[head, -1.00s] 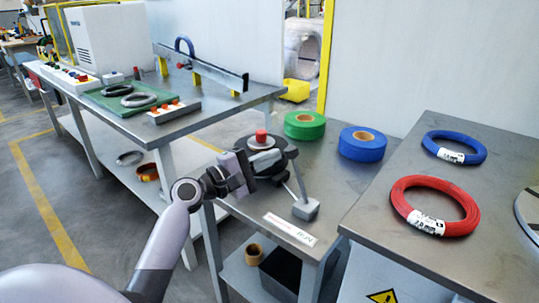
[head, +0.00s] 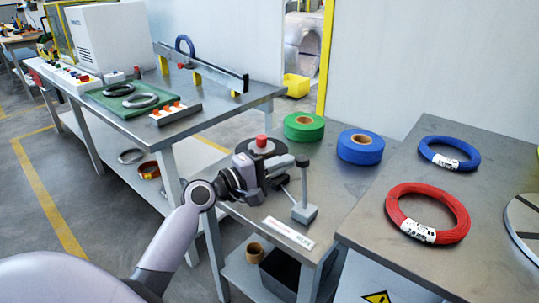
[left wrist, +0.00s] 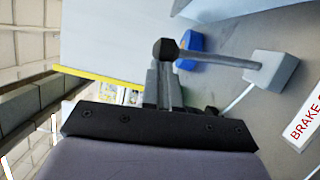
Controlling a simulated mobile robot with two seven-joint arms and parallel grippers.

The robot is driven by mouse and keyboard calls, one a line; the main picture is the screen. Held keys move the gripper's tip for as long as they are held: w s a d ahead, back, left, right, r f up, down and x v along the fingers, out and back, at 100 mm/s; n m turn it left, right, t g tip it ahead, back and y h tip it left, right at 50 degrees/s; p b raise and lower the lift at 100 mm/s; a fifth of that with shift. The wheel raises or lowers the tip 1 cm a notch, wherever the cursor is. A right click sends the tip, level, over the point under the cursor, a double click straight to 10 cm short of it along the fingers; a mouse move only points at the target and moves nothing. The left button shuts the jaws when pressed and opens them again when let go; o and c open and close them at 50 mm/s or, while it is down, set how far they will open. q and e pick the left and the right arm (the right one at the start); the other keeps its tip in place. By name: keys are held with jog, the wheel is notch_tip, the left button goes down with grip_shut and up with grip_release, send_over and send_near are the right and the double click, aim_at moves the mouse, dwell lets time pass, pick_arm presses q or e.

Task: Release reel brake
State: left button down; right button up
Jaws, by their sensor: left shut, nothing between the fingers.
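The brake lever (head: 304,188) stands about upright on its grey block (head: 304,214) on the middle table, with a dark knob (head: 302,162) on top. In the left wrist view the knob (left wrist: 166,50) and rod run right to the grey block (left wrist: 272,72). My left gripper (head: 290,170) is shut and empty, close to the left of the knob; I cannot tell whether it touches. A label (head: 289,232) lies in front of the block; in the wrist view it reads "BRAKE" (left wrist: 305,115). The dark reel with a red knob (head: 262,142) is behind my gripper, partly hidden.
Green tape (head: 304,126) and blue tape (head: 360,146) rolls stand behind the lever. A red coil (head: 428,212) and a blue coil (head: 452,153) lie on the right table. A long bench (head: 150,105) is at the left. The middle table's surface right of the lever is clear.

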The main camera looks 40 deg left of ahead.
pick_arm(q)
jog(key=d+m+g+p, duration=0.1)
jog(key=d+m+p, duration=0.4)
jog(key=d+p, duration=0.3)
jog(key=shift+s+d+g+y+p, duration=0.3)
jog(key=shift+s+d+y+p, duration=0.1)
jog(key=shift+p, duration=0.1)
pick_arm(e)
notch_tip(320, 180, up, 7)
jog(key=s+d, duration=0.1)
jog(key=shift+r, duration=0.2)
jog(key=shift+d+r, duration=0.1)
pick_arm(q)
jog(key=shift+r, duration=0.1)
